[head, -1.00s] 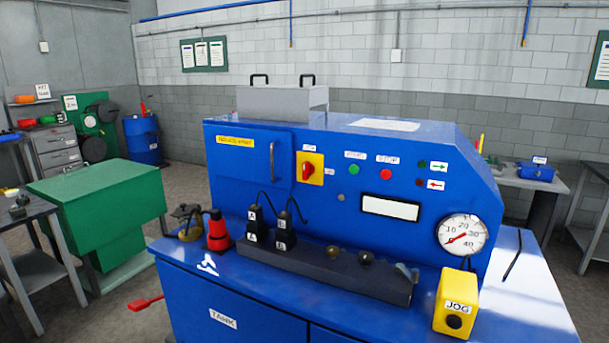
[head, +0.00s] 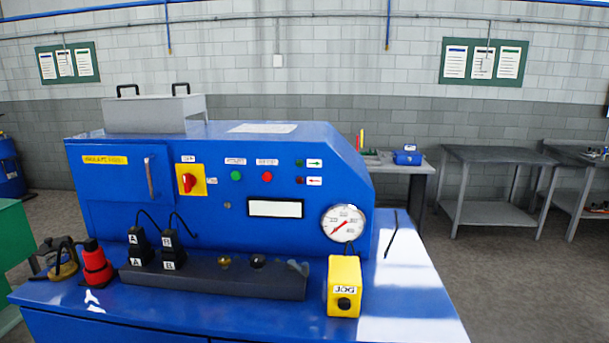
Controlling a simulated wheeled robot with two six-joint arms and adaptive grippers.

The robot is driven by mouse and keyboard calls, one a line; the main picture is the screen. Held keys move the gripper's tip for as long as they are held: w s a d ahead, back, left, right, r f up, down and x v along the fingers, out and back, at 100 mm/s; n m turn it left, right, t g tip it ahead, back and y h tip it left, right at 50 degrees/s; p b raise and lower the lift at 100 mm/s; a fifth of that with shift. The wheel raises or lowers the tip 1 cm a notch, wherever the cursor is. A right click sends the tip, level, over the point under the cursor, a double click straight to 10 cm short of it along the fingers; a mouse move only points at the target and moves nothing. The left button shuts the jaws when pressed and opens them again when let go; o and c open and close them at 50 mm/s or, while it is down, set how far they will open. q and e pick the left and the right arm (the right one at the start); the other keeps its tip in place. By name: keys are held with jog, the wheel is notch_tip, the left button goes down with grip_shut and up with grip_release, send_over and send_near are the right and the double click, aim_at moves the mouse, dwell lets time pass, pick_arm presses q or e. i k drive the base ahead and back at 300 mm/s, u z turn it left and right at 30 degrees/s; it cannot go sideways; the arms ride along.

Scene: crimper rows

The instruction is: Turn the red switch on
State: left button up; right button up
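The red switch (head: 188,182) is a rotary knob on a yellow square plate (head: 191,171) on the front of the blue machine (head: 240,147). It stands left of a green button (head: 236,175) and a red button (head: 267,177). The knob looks roughly upright, a little tilted; a small label above it is too small to read. Neither of my grippers shows in the head view.
A black block (head: 215,276) with two plugs, a red bottle-like item (head: 96,264) and a yellow JOG box (head: 344,288) stand on the machine's front ledge. A pressure gauge (head: 344,223) is at the right. Grey tables (head: 495,157) and open floor lie to the right.

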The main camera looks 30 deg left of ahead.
aim_at(189, 180)
jog(key=z, duration=1.15)
jog(key=k, duration=1.2)
jog(key=u, duration=1.35)
jog(key=i, duration=0.35)
jog(key=z, duration=0.05)
